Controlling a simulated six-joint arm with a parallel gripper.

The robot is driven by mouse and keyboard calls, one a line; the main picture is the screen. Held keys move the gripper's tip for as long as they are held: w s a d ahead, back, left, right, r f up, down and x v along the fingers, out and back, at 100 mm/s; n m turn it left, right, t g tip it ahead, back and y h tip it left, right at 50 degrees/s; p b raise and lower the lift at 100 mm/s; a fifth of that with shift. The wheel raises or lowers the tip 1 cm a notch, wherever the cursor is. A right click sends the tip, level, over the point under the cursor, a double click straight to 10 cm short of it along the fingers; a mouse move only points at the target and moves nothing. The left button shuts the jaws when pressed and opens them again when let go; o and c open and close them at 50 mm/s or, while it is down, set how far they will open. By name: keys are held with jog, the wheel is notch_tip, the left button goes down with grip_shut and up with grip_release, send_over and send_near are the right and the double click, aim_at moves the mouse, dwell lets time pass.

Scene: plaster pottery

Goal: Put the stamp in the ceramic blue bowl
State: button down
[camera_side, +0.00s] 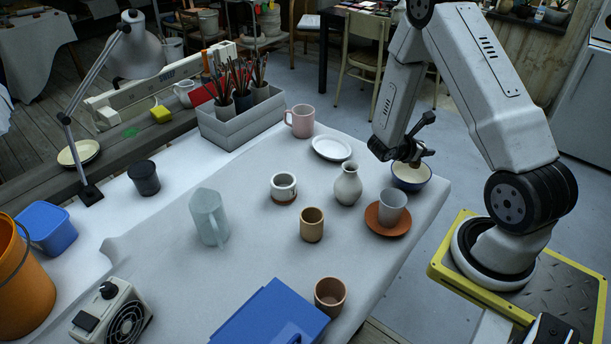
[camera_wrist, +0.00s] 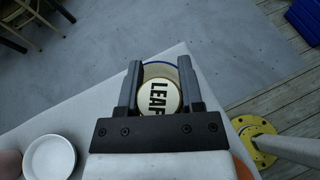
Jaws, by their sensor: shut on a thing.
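The stamp (camera_wrist: 160,97), a round pale disc marked "LEAF", sits between the two dark fingers of my gripper (camera_wrist: 160,85) in the wrist view. My gripper (camera_side: 411,153) is shut on it. In the side view the stamp is a small brown shape (camera_side: 416,163), partly hidden by the fingers. The ceramic blue bowl (camera_side: 410,186), dark blue outside and cream inside, stands near the table's right corner, directly beneath the gripper. Its blue rim (camera_wrist: 160,64) shows behind the stamp in the wrist view. I cannot tell whether the stamp touches the bowl.
A grey cup (camera_side: 392,205) on a terracotta saucer (camera_side: 377,228), a grey vase (camera_side: 347,187) and a white plate (camera_side: 332,148) stand close to the bowl. A pink mug (camera_side: 301,121) is farther back. The table edge is just right of the bowl.

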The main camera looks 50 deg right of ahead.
aim_at(413, 166)
jog(key=shift+w+d+r+n+t+h, duration=0.15)
jog(key=shift+w+d+n+t+h, duration=0.25)
jog(key=shift+w+d+n+t, duration=0.4)
jog(key=shift+w+a, duration=0.1)
jog(key=shift+a, duration=0.05)
jog(key=shift+f, duration=2.25)
jog(key=shift+f, duration=1.75)
jog(key=shift+f, duration=0.55)
jog(key=shift+c, duration=1.2)
grip_release()
jog(key=shift+r, duration=0.2)
